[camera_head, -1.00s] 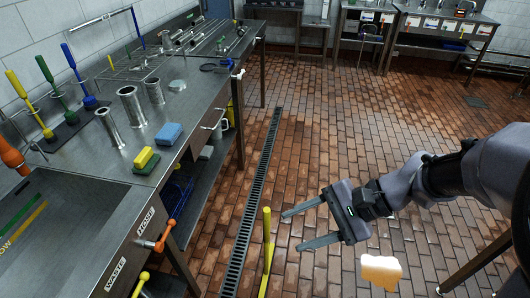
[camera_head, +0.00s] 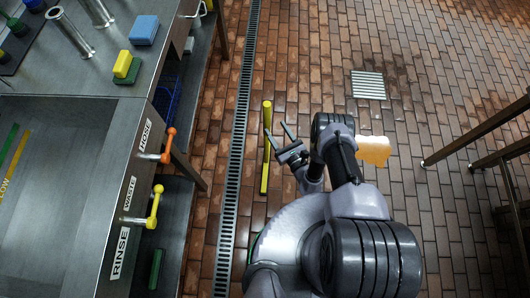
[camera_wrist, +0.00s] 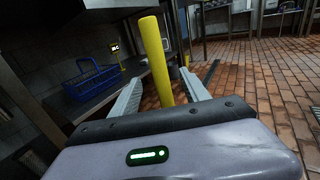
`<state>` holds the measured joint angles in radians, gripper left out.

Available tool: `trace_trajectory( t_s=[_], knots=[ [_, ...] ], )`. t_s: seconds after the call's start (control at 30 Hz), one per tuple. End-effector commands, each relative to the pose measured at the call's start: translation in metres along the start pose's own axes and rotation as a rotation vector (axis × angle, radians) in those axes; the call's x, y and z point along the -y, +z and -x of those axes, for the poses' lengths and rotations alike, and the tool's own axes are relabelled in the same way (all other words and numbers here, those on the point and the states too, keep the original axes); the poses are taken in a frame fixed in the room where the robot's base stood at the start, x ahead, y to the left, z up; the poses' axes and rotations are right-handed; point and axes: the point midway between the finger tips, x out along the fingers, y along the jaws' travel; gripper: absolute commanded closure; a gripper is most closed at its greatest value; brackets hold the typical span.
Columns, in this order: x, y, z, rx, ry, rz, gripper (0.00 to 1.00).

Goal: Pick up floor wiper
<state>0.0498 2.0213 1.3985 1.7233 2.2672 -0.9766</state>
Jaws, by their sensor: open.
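The floor wiper (camera_head: 265,178) shows as a yellow pole standing beside the floor drain in the head view. Its lower end and head are not clearly visible. My gripper (camera_head: 275,128) is open, with its two fingers reaching toward the upper part of the pole. In the wrist view, the yellow handle (camera_wrist: 154,50) rises between the two open fingers of my gripper (camera_wrist: 161,80). I see no finger closed on it, and contact is hard to tell.
A steel sink bench (camera_head: 85,150) with orange and yellow valve handles stands at the left. A long drain grate (camera_head: 238,130) runs beside it. A blue basket (camera_wrist: 92,77) sits on the lower shelf. Table legs (camera_head: 470,135) stand at the right; tiled floor between is mostly clear.

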Motion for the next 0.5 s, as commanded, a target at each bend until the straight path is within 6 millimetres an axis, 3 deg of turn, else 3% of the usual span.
trace_trajectory(
  t_s=[0.1, 0.33, 0.5],
  knots=[
    [-0.002, -0.008, -0.032, 0.002, 0.005, 0.001, 0.46],
    [-0.001, -0.005, -0.062, 0.001, 0.003, -0.001, 0.46],
    [-0.003, -0.005, -0.096, 0.002, 0.004, 0.000, 0.46]
  ],
)
